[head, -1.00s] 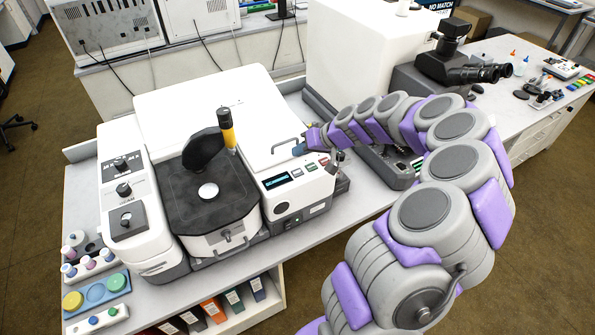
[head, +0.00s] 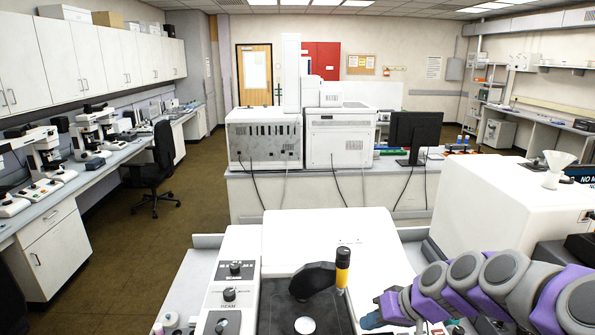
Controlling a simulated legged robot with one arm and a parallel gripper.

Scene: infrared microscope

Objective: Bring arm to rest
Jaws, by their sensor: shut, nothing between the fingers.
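My arm reaches in from the lower right, its grey and purple links bent toward the left. My gripper (head: 373,320) is a small blue tip at the bottom of the head view, shut and empty, just right of the yellow-and-black handle of the microscope. The white infrared microscope (head: 325,235) fills the bottom middle; its lower front is cut off by the frame edge. Its black stage part (head: 312,281) and yellow handle (head: 343,258) stand up in the centre. I cannot tell whether the gripper touches the microscope.
A large white box-shaped unit (head: 480,205) stands behind my arm on the right. Another bench with two white instruments (head: 262,138) and a monitor (head: 414,132) stands ahead. A black chair (head: 160,160) and side bench are at left. The brown floor (head: 150,235) between the benches is open.

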